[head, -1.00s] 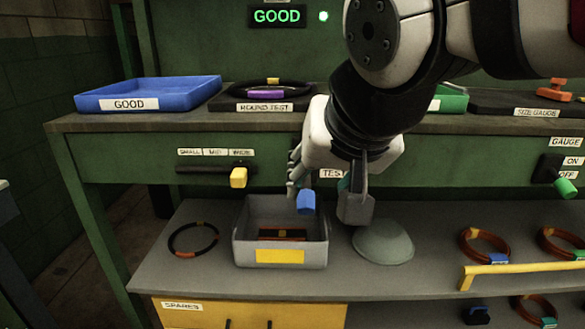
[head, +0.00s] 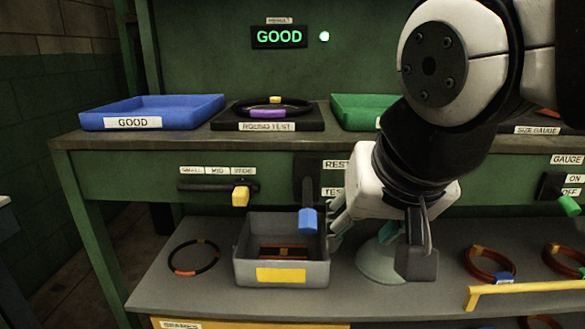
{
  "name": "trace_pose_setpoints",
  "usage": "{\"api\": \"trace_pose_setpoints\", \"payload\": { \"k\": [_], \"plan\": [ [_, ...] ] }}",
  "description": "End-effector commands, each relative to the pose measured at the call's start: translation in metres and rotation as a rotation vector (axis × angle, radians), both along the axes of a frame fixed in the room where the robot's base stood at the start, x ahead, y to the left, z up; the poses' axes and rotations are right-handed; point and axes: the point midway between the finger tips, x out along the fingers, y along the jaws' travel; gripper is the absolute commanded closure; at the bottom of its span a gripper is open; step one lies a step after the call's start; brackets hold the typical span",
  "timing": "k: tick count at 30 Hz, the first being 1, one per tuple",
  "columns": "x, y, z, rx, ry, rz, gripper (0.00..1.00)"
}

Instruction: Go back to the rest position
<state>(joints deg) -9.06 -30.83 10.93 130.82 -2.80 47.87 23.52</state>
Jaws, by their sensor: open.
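My gripper (head: 378,236) hangs open in front of the bench, pointing down, with nothing between its fingers. Its left finger is just right of a blue-handled lever (head: 308,220); I cannot tell whether they touch. The lever hangs down from a dark slotted plate on the green bench front. The labels REST (head: 336,164) and TEST (head: 332,191) stand beside it, TEST partly hidden by my gripper. The blue handle is at the low end, below the TEST label. A pale dome (head: 380,262) on the lower shelf is partly hidden behind my gripper.
The display (head: 279,37) reads GOOD.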

Motion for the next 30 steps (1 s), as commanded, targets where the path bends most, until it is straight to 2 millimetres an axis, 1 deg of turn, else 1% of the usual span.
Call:
{"api": "trace_pose_setpoints", "payload": {
  "k": [1, 2, 3, 5, 6, 8, 9, 11, 12, 14, 15, 23, 30],
  "plan": [
    [-0.018, -0.020, -0.012, -0.024, 0.053, -0.020, 0.52],
    [-0.030, -0.031, -0.020, -0.038, 0.093, -0.028, 0.52],
    [-0.048, -0.046, -0.032, -0.056, 0.148, -0.036, 0.52],
    [-0.074, -0.063, -0.046, -0.072, 0.227, -0.041, 0.52],
    [-0.092, -0.072, -0.055, -0.077, 0.278, -0.043, 0.52],
    [-0.117, -0.083, -0.067, -0.079, 0.350, -0.042, 0.52],
    [-0.133, -0.089, -0.074, -0.078, 0.396, -0.040, 0.52],
    [-0.158, -0.095, -0.084, -0.070, 0.464, -0.032, 0.52],
    [-0.174, -0.098, -0.091, -0.062, 0.509, -0.025, 0.52],
    [-0.198, -0.101, -0.099, -0.046, 0.575, -0.010, 0.52],
    [-0.191, -0.101, -0.085, -0.052, 0.557, -0.007, 0.52],
    [-0.179, -0.101, -0.036, -0.056, 0.505, -0.003, 0.52],
    [-0.171, -0.102, 0.021, -0.059, 0.443, 0.001, 0.52]
  ]
}}
